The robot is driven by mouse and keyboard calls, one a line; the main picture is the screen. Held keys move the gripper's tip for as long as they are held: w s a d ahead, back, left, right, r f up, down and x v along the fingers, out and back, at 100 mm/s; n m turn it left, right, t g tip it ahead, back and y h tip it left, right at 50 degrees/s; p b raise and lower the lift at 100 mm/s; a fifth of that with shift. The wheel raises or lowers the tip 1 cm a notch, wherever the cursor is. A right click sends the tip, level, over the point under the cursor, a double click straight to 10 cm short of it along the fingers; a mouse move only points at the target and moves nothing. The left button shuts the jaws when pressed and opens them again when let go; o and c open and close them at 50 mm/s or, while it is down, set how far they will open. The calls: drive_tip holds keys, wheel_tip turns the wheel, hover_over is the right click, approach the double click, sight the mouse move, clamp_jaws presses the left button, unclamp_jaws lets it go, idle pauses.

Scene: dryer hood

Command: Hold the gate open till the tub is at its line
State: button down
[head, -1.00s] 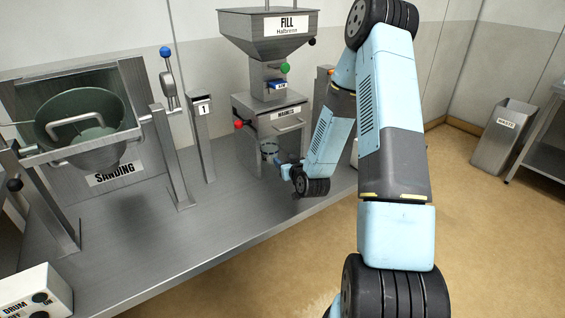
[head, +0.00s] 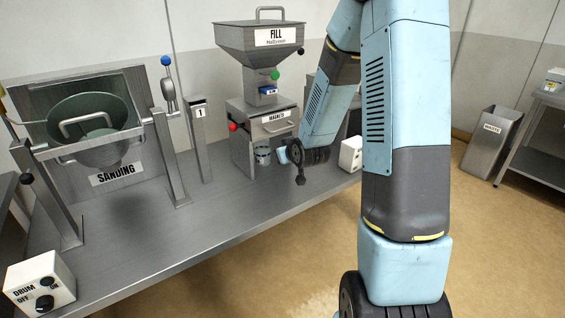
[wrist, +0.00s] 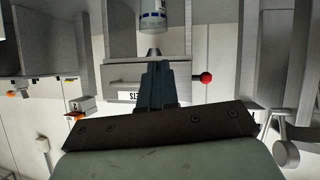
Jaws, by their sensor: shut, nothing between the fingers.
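The steel FILL hopper (head: 272,38) stands on the bench, above the box labelled MAGNETS (head: 262,122). A green knob (head: 275,75) is on the hopper's neck, and a red knob (head: 232,127) is on the box's left side. I cannot tell which works the gate. The small tub (head: 262,156) stands below the box; its pale body with a blue band also shows at the top of the wrist view (wrist: 153,18). My gripper (wrist: 154,66) is shut and empty, pointing toward the box front. In the head view my wrist hides most of it, just right of the tub.
The SANDING drum (head: 90,125) in its frame, with a blue-knobbed lever (head: 167,75), and the post marked 1 (head: 199,130) stand left. The DRUM switch box (head: 40,282) is at front left. A white box (head: 350,154) stands right of my wrist. The middle bench is clear.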

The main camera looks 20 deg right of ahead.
drive_tip(key=s+r+m+g+h, duration=0.15)
drive_tip(key=s+r+g, duration=0.25)
drive_tip(key=s+r, duration=1.15)
drive_tip(key=s+r+g, duration=0.1)
drive_tip(key=s+r, duration=0.2)
drive_tip(key=s, duration=0.7)
drive_tip(key=s+a+r+m+g, duration=0.1)
drive_tip(key=s+r, duration=0.2)
drive_tip(key=s, duration=0.6)
drive_tip(key=shift+s+r+g, duration=0.2)
drive_tip(key=shift+s+g, duration=0.1)
drive_tip(key=shift+s, duration=0.05)
drive_tip(key=shift+s+m, duration=0.15)
drive_tip(key=shift+m, duration=0.1)
